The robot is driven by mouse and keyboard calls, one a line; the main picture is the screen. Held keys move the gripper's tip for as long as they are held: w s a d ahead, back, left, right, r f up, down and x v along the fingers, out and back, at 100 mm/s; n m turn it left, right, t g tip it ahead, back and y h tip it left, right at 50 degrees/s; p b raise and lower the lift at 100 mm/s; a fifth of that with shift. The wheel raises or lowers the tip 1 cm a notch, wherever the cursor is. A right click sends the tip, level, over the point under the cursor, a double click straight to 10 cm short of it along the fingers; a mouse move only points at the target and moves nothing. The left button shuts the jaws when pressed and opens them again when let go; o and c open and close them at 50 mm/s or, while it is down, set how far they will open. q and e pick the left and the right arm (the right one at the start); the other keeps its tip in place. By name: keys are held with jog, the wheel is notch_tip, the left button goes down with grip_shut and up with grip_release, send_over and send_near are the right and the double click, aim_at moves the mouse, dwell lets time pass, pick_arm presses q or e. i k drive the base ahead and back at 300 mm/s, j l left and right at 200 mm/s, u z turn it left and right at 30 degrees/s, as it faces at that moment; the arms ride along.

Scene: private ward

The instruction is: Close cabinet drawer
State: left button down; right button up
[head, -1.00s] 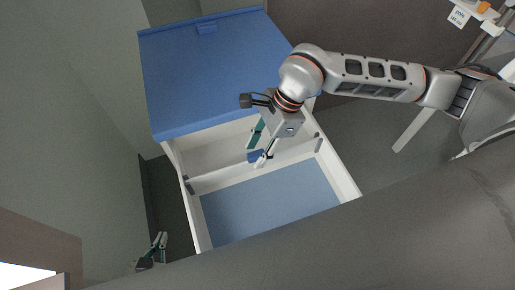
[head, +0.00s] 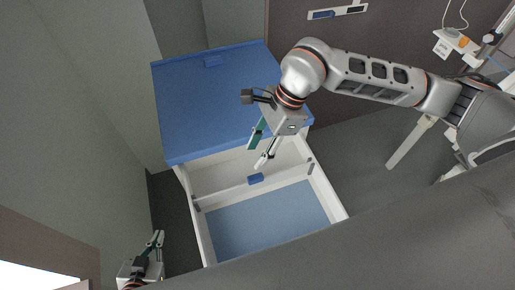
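The cabinet (head: 215,95) has a blue top and stands at the upper middle of the head view. Its white drawer (head: 206,232) with a blue floor is pulled out toward me; my body hides its near end. A small blue handle (head: 256,179) shows on the white panel across the drawer. My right gripper (head: 257,150) is over the cabinet's front edge and the opening, just above the handle in the picture, with its two fingers apart and nothing between them. My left gripper (head: 155,242) is at the lower left, left of the drawer, fingers apart and empty.
A wall (head: 85,110) runs along the left of the cabinet, with a narrow dark gap beside the drawer. Grey floor (head: 355,160) lies open to the right.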

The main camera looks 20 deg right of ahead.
aim_at(288, 209)
jog(key=k+l, duration=0.55)
jog(key=k, duration=0.25)
